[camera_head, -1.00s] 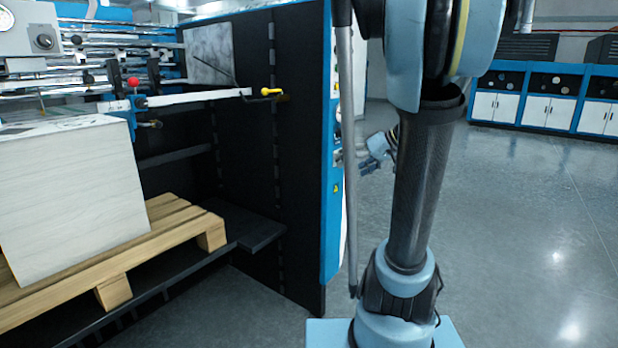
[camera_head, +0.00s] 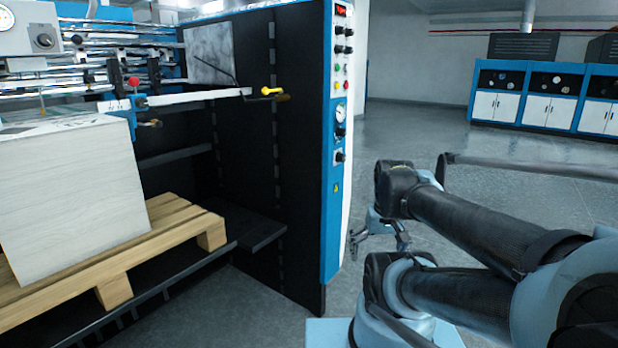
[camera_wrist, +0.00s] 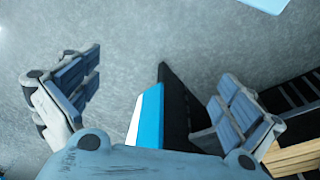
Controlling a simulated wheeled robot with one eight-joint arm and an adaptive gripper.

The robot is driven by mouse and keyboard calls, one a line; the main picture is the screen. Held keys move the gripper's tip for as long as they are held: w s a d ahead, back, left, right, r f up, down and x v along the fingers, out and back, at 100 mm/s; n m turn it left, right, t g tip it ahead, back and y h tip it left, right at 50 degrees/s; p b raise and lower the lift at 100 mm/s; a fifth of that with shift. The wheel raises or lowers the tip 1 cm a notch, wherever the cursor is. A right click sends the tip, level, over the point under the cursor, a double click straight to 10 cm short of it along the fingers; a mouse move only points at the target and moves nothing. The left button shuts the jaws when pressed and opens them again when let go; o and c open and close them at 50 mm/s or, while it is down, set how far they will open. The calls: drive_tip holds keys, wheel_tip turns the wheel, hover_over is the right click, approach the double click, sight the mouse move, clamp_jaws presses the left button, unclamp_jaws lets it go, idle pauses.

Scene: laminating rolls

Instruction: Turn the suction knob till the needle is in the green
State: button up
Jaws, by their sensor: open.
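A white round gauge (camera_head: 341,113) sits on the narrow blue control panel at the end of the machine; its needle is too small to read. A dark knob (camera_head: 340,132) is just below the gauge, and another dark knob (camera_head: 339,157) is lower down. I cannot tell from the labels which one is the suction knob. My gripper (camera_head: 379,240) is open and empty, below and to the right of these knobs, apart from the panel. In the wrist view my gripper's fingers (camera_wrist: 160,75) are spread wide, with the floor and the machine's blue edge beyond them.
A pallet (camera_head: 180,238) with a white paper stack (camera_head: 75,195) stands at the left. A yellow-handled crank (camera_head: 268,91) juts from the machine. Open floor (camera_head: 450,140) lies right of the panel.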

drive_tip(key=shift+s+d+f, duration=0.15)
drive_tip(key=c, duration=0.9)
drive_tip(key=w+a+r+y, duration=0.1)
drive_tip(key=w+r, duration=0.1)
drive_tip(key=w+a+r+n+y, duration=0.1)
drive_tip(key=w+a+r, duration=0.1)
drive_tip(key=w, duration=0.1)
drive_tip(key=w+a+r+y, duration=0.2)
drive_tip(key=w, duration=0.1)
drive_tip(key=shift+w+r+n, duration=0.15)
drive_tip(key=shift+w+n, duration=0.1)
drive_tip(key=shift+n, duration=0.15)
drive_tip(key=shift+c, duration=1.4)
drive_tip(key=n+t+y, duration=0.8)
drive_tip(key=y, duration=0.3)
approach(345, 133)
drive_tip(key=x, duration=0.9)
drive_tip(key=shift+c, duration=0.6)
drive_tip(key=c, duration=1)
